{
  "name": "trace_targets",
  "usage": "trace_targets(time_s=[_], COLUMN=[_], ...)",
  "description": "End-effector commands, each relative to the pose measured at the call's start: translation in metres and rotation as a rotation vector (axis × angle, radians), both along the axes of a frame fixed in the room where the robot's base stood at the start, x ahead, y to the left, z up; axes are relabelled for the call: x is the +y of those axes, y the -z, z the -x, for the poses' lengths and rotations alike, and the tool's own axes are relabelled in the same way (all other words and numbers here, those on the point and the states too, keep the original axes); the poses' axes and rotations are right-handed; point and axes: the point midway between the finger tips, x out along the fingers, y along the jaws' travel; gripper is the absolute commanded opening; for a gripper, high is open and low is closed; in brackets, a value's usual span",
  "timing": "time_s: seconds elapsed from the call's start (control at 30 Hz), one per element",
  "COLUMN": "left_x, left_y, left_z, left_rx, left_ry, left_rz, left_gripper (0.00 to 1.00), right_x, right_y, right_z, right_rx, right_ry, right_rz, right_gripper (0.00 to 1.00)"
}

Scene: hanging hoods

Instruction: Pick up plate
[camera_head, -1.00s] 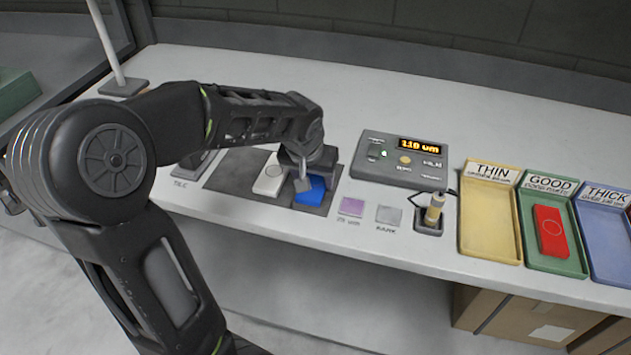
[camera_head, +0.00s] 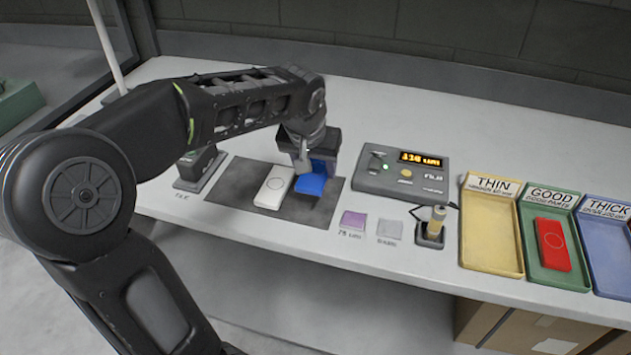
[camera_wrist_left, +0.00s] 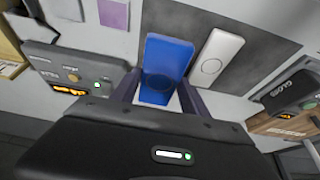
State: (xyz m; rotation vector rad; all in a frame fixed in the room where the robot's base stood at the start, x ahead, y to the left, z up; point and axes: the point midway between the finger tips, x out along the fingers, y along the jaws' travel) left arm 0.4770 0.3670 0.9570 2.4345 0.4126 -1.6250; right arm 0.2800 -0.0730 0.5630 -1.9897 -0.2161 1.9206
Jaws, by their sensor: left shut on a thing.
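A blue plate (camera_head: 312,184) with a faint ring mark is between the fingers of my left gripper (camera_head: 308,166). In the left wrist view the plate (camera_wrist_left: 168,52) sticks out ahead of the left gripper (camera_wrist_left: 158,95), with a finger on each side. The gripper is shut on it. The plate is over the dark grey mat (camera_head: 235,188); its height above the mat is hard to tell. A white plate (camera_head: 274,185) lies on the mat just left of it. A red plate (camera_head: 553,244) lies in the green GOOD tray (camera_head: 567,278). My right gripper is out of view.
A grey gauge box (camera_head: 385,181) with a lit display stands right of the mat. In front are a purple square (camera_head: 353,220), a grey square (camera_head: 390,229) and a probe in a holder (camera_head: 433,226). The yellow THIN tray (camera_head: 490,235) and blue THICK tray (camera_head: 612,245) are empty.

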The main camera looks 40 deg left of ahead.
Motion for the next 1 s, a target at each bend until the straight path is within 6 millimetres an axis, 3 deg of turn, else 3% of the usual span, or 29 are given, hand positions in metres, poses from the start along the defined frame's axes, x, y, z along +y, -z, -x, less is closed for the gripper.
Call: trace_targets(time_s=[0.2, 1.0], left_x=[0.000, 0.003], left_y=[-0.026, -0.032], left_z=[0.000, 0.001], left_rx=[-0.001, 0.000], left_ry=[0.000, -0.006], left_rz=[0.001, 0.000], left_gripper=[0.05, 0.05], right_x=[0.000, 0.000], right_y=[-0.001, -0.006], right_z=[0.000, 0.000], right_rx=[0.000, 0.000], right_ry=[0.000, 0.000], right_rz=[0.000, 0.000], right_gripper=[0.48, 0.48])
